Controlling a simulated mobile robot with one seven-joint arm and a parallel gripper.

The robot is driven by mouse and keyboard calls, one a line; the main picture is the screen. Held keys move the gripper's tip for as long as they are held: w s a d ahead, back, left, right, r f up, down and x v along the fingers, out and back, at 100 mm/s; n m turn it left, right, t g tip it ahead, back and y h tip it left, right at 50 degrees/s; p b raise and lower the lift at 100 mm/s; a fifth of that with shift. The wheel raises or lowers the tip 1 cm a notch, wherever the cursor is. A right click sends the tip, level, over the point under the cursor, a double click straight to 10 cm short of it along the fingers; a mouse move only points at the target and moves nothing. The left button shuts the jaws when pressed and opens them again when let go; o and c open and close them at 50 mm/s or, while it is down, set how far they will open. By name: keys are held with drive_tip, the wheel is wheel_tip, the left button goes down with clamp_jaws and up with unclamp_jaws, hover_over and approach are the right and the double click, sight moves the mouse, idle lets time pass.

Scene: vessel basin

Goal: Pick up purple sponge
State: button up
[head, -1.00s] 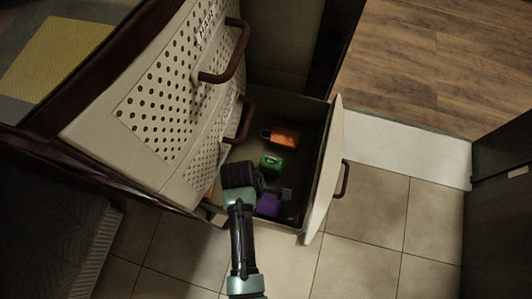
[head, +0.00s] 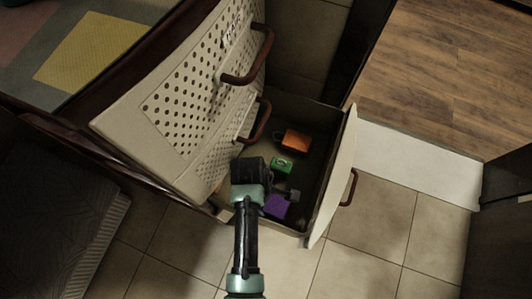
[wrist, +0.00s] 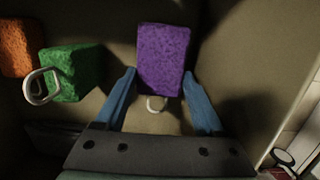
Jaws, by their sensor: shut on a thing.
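The purple sponge (head: 277,207) is in the open drawer, near its front-left corner in the head view. In the wrist view the purple sponge (wrist: 163,55) stands between the two blue fingers of my gripper (wrist: 159,78). The fingers are shut on its sides near its lower end. A pale metal loop shows at the sponge's lower edge. In the head view my wrist hides part of the drawer beside the sponge. I cannot tell whether the sponge is clear of the drawer floor.
A green sponge (head: 281,168) and an orange sponge (head: 295,141) lie farther back in the drawer, left of my gripper in the wrist view. The drawer front (head: 335,175) stands to the right. A perforated cabinet panel (head: 185,115) with brown handles is close on the left.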

wheel_tip(320, 180, up, 16)
drive_tip(key=p, duration=0.6)
drive_tip(key=shift+f, duration=0.1)
idle(0.4)
